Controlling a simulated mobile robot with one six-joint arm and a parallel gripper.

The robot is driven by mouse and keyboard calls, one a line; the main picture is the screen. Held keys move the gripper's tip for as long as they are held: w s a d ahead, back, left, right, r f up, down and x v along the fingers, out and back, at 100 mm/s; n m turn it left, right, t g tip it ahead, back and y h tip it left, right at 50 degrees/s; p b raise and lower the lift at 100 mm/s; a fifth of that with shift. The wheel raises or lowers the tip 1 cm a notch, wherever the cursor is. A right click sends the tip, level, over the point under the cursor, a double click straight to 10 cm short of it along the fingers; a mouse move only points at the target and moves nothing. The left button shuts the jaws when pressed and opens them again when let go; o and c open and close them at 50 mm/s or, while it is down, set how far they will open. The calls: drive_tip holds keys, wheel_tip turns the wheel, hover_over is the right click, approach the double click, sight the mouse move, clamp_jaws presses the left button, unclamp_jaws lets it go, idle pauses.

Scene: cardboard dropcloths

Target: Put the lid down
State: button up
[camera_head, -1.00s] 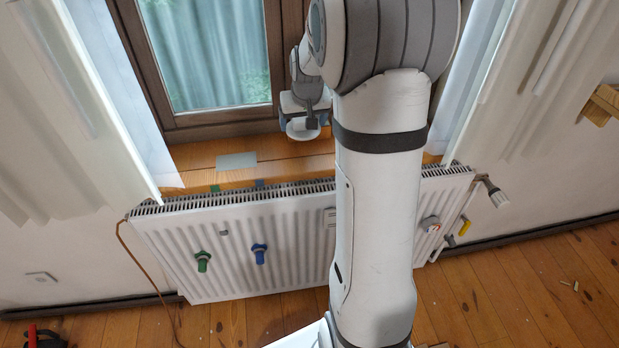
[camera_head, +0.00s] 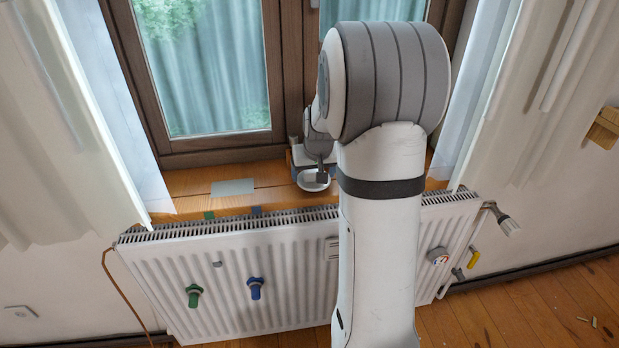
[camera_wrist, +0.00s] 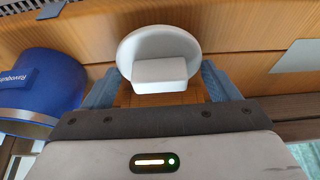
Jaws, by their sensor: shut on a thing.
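The lid (camera_head: 311,184) is a white, round disc with a blocky white handle. It is beside my arm in the head view, over the wooden window sill (camera_head: 185,184). In the wrist view the lid (camera_wrist: 150,38) is in the upper middle, with its handle towards me. My gripper (camera_wrist: 159,78) has blue-grey fingers on both sides of the handle and is shut on the lid. The wooden sill (camera_wrist: 240,40) is behind the lid. I cannot tell whether the lid touches the sill. My arm hides part of the sill in the head view.
A blue round container (camera_wrist: 45,82) is left of my gripper in the wrist view. A pale flat sheet (camera_head: 233,187) lies on the sill to the left. Curtains hang on both sides.

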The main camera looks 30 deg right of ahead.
drive_tip(key=shift+f, duration=0.3)
drive_tip(key=shift+f, duration=0.15)
drive_tip(key=o, duration=0.9)
drive_tip(key=shift+o, duration=0.2)
